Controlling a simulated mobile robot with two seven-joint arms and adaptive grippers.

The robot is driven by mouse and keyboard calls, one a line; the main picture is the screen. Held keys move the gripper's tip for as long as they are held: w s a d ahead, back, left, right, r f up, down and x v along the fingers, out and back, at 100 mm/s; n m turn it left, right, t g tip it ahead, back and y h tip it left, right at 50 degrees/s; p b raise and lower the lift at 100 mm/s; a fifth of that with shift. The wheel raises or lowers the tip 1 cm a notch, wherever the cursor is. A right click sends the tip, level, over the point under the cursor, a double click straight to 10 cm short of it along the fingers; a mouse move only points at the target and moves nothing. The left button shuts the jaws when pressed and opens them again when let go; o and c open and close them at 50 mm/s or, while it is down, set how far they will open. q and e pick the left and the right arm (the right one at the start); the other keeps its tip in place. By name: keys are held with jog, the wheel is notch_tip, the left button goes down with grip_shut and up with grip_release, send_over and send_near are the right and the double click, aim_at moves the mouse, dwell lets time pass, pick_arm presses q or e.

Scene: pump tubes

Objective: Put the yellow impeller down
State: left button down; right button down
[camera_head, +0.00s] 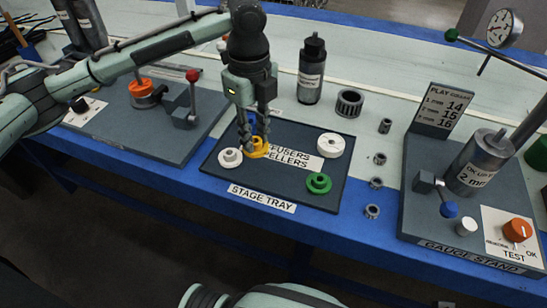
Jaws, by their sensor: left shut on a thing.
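The yellow impeller (258,149) is at the stage tray (240,180), on its left half beside the printed label. My left gripper (254,138) points down from above, its fingers shut on the yellow impeller. Whether the impeller touches the tray surface I cannot tell. The fingers hide part of it. On the tray, a white impeller-like part (230,157) lies just left of it, a green one (319,183) at the front right, and a white disc (330,145) at the back right. My right gripper does not show.
A black bottle (311,70) and a dark ribbed ring (349,103) stand behind the tray. Several small metal bushings (376,183) line its right side. The gauge stand (470,205) is at the right, a grey fixture board (150,118) at the left. The tray's front middle is clear.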

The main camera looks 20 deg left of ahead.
pick_arm(q)
jog(key=d+f, duration=0.1)
jog(key=d, duration=0.2)
jog(key=shift+f, duration=0.4)
jog(key=shift+d+f, duration=0.35)
jog(key=shift+d, duration=0.05)
notch_tip(320, 180, down, 3)
jog(key=shift+f, duration=0.4)
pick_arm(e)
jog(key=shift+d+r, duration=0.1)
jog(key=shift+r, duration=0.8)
pick_arm(q)
jog(key=shift+f, duration=0.1)
jog(key=c, duration=1.3)
grip_release()
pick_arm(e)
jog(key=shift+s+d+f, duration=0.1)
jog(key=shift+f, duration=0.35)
